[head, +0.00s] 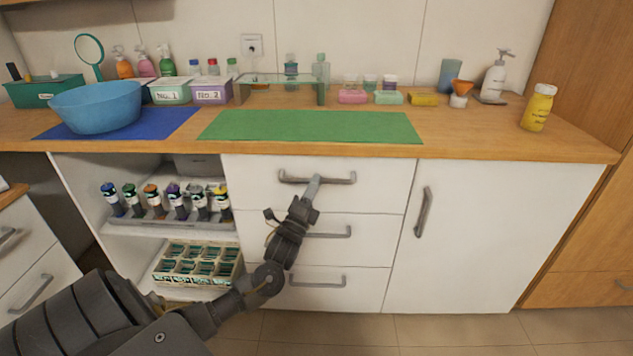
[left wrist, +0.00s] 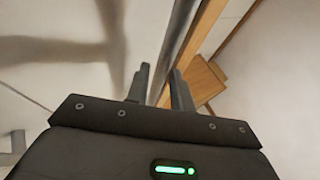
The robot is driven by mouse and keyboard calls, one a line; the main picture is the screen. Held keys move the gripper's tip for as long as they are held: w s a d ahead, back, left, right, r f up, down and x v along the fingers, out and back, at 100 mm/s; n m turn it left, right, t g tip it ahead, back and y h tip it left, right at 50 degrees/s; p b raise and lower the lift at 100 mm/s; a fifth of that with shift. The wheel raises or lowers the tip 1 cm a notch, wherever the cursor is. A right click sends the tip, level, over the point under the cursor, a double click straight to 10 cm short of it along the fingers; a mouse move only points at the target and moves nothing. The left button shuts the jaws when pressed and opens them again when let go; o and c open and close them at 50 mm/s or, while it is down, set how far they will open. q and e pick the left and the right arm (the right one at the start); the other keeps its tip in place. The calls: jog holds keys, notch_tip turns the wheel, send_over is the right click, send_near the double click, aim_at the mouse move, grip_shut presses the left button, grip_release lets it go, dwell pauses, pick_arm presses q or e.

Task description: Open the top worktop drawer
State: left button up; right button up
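The top worktop drawer (head: 250,186) is a white front under the wooden worktop, flush with the cabinet. Its grey bar handle (head: 338,181) runs across its upper part. My left gripper (head: 314,184) is at the middle of this handle, reaching up from below. The fingertips partly cover the bar in the head view. My right gripper is not in view.
Two lower drawers with handles (head: 318,281) sit below, partly behind my left arm. A cabinet door with a handle (head: 423,212) is to the right. Open shelves with bottles (head: 153,196) are to the left. A green mat (head: 310,126) lies on the worktop (head: 470,140) above.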

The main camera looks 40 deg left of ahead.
pick_arm(q)
jog(key=shift+x, duration=0.9)
grip_shut()
jog(key=shift+d, duration=0.1)
